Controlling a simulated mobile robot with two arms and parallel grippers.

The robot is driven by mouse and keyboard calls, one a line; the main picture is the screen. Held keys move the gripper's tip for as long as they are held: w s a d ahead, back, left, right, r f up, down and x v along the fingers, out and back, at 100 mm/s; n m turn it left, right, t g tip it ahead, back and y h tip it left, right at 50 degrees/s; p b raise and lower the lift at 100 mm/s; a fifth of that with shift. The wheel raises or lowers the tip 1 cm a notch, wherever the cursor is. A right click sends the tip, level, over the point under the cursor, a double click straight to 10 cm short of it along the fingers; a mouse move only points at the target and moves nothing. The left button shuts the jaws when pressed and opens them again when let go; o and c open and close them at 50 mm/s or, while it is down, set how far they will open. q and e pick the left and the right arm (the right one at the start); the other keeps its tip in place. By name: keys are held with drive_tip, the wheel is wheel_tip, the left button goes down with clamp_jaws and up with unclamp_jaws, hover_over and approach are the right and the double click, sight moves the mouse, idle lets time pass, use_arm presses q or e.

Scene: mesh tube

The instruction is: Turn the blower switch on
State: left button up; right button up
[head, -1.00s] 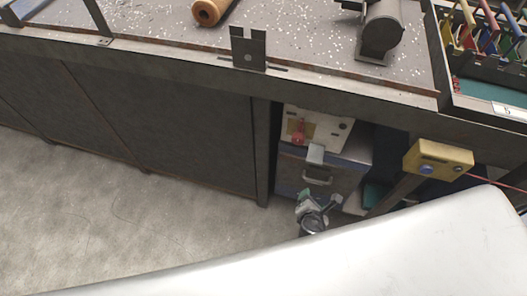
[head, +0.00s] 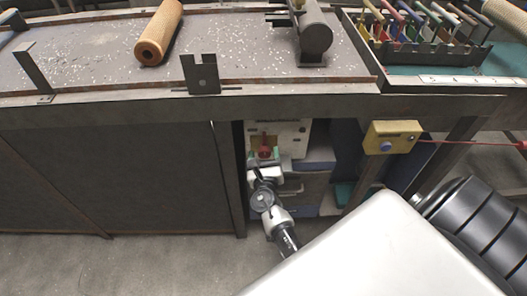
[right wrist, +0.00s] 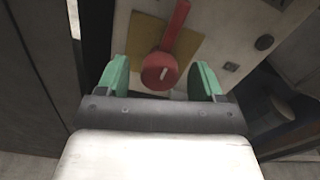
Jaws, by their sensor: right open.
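The blower switch (head: 265,152) is a red rotary handle on a yellow plate, on a white box under the bench. In the right wrist view the red handle (right wrist: 176,30) has a round hub with a white mark, and its lever points up and slightly right. My right gripper (right wrist: 162,76) is open, with its green fingers on either side of the hub and nothing gripped. Whether the fingers touch the handle cannot be told. In the head view my right gripper (head: 264,174) is just below the switch and partly covers the box front. My left gripper is not in view.
The bench's front edge (head: 130,112) overhangs the box, with a dark cabinet panel (head: 110,175) to its left. A yellow control box with a blue button (head: 392,137) hangs at right. Drawers (head: 305,190) stand below the white box.

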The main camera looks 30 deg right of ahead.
drive_tip(key=shift+x, duration=1.25)
drive_tip(key=c, duration=0.9)
